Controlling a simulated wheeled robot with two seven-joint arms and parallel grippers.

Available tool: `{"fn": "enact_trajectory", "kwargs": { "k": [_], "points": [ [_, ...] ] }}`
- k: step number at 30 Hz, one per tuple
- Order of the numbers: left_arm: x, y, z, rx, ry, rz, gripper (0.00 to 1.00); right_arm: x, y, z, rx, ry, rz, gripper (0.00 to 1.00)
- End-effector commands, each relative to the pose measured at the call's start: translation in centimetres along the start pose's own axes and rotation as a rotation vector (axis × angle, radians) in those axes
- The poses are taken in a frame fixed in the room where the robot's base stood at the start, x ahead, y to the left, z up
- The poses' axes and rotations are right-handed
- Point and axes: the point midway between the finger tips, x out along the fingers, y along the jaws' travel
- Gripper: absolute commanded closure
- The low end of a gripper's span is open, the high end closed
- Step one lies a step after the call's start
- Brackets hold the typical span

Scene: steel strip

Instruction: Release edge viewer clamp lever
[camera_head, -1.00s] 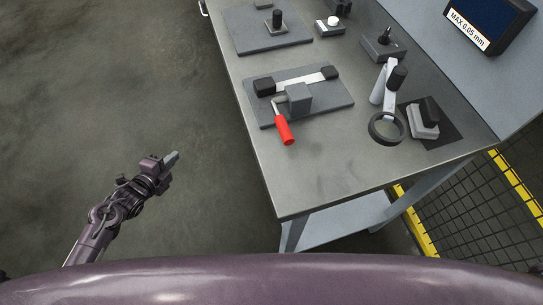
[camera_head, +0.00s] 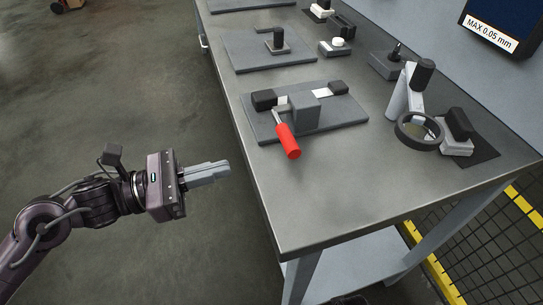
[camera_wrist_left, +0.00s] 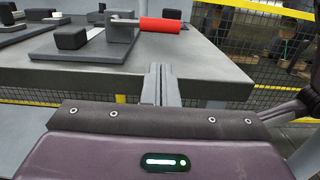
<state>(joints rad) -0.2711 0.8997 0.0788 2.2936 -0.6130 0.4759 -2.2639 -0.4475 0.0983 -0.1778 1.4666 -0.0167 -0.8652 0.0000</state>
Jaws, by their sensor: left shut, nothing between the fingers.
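The clamp lever has a red handle (camera_head: 288,141) that juts from a grey clamp block (camera_head: 305,112) toward the near left edge of the bench. The block stands on a grey base plate (camera_head: 347,112) with a pale strip and two black end blocks. My left gripper (camera_head: 226,170) is shut and empty, off the bench's left side and apart from the red handle. In the left wrist view the red handle (camera_wrist_left: 160,25) lies sideways beyond and above the closed fingers (camera_wrist_left: 159,83). My right gripper is not in view.
The steel bench (camera_head: 350,190) has clear room at its near corner. A ring magnifier on a stand (camera_head: 418,131) and a black-topped block (camera_head: 458,128) stand right of the clamp. A second plate with a black knob (camera_head: 277,45) lies farther back. A sign (camera_head: 490,35) is at upper right.

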Motion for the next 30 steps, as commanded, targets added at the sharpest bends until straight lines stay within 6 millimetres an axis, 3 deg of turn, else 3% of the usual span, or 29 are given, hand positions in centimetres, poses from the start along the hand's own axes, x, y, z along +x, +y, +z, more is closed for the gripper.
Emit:
{"fn": "enact_trajectory", "kwargs": {
  "k": [8, 21, 30],
  "points": [
    [1.1, 0.1, 0.2, -0.002, -0.004, 0.003, 1.0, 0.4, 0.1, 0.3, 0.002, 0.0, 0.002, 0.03],
    [8.3, 0.1, 0.3, -0.004, -0.005, 0.002, 1.0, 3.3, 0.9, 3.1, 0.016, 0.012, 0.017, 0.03],
    [10.0, 0.1, 0.0, -0.003, 0.0, 0.003, 1.0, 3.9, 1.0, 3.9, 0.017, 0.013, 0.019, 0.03]
  ]
}}
